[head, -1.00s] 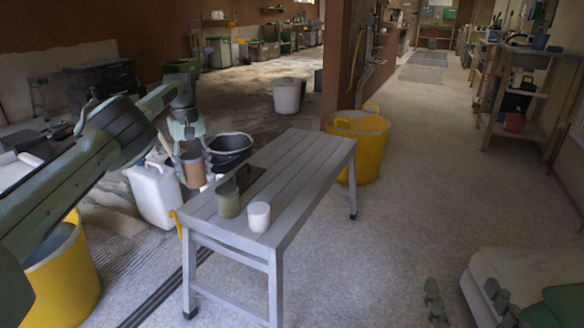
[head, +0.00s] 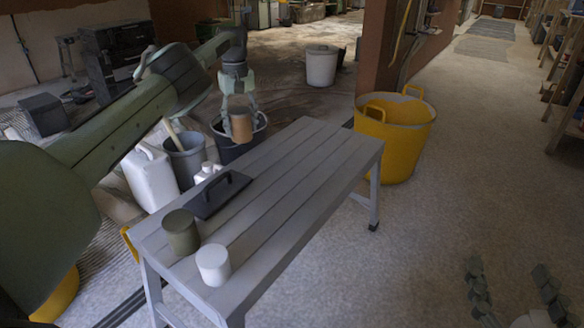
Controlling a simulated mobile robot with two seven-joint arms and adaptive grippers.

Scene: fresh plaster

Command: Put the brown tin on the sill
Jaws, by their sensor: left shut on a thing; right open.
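The brown tin (head: 241,124) is held off the ground beyond the far left edge of the grey slatted bench, with the black bucket behind it in the picture. My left gripper (head: 238,102) is shut on it from above. My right gripper (head: 512,290) is low at the bottom right, its fingers wide apart and empty. I cannot make out which surface is the sill.
On the bench (head: 300,165) stand an olive tin (head: 180,233), a white tin (head: 213,265) and a dark float (head: 217,195). The bench's far half is bare. A yellow tub (head: 395,140) is beyond its right end; a white canister (head: 150,178) and buckets stand left.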

